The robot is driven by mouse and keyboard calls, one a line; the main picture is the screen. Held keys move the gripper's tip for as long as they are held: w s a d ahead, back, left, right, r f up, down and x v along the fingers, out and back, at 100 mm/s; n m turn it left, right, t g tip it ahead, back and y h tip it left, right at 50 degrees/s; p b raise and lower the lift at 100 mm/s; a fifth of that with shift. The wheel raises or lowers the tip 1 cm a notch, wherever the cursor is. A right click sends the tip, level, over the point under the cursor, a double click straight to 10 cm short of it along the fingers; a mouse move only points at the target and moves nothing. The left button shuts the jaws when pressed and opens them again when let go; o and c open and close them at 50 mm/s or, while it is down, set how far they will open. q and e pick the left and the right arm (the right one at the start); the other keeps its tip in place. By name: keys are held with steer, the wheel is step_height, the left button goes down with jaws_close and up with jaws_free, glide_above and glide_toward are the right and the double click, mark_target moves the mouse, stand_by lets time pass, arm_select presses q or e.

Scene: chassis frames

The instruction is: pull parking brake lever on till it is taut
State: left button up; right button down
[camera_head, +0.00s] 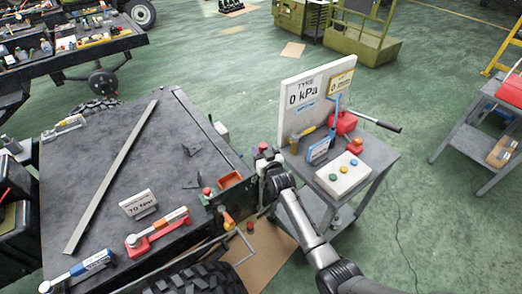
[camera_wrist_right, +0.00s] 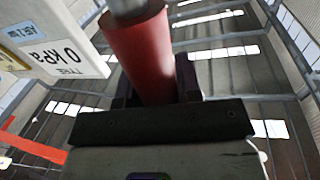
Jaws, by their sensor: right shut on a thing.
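A red cylindrical grip on a grey rod, apparently the parking brake lever (camera_wrist_right: 137,50), stands between the fingers of my right gripper (camera_wrist_right: 148,88) in the right wrist view. The fingers are shut on it. In the head view my right gripper (camera_head: 264,158) is at the right edge of the dark chassis bed (camera_head: 110,160), beside the trolley. Only a small red end of the lever shows there; the gripper hides the rest. How far the lever is tilted, and its base, cannot be seen. My left gripper is not in view.
A trolley (camera_head: 378,158) with a "0 kPa" board (camera_head: 306,95) and a coloured-button box (camera_head: 344,174) stands close right of my gripper. An orange tray (camera_head: 230,180) and a yellow-orange handle (camera_head: 228,222) are to the left. A tyre (camera_head: 195,280) is below.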

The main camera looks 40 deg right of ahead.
steer(key=a+n, duration=0.1)
steer(key=a, duration=0.3)
steer(key=shift+w+p, duration=0.1)
steer(key=shift+p, duration=0.3)
steer(key=c, duration=0.8)
jaws_free()
steer(key=shift+d, duration=0.1)
steer(key=v, duration=1.3)
steer(key=shift+s+f+p, duration=0.25)
steer(key=shift+s+p, duration=0.1)
steer(key=shift+s, duration=0.05)
steer(key=shift+f, duration=0.1)
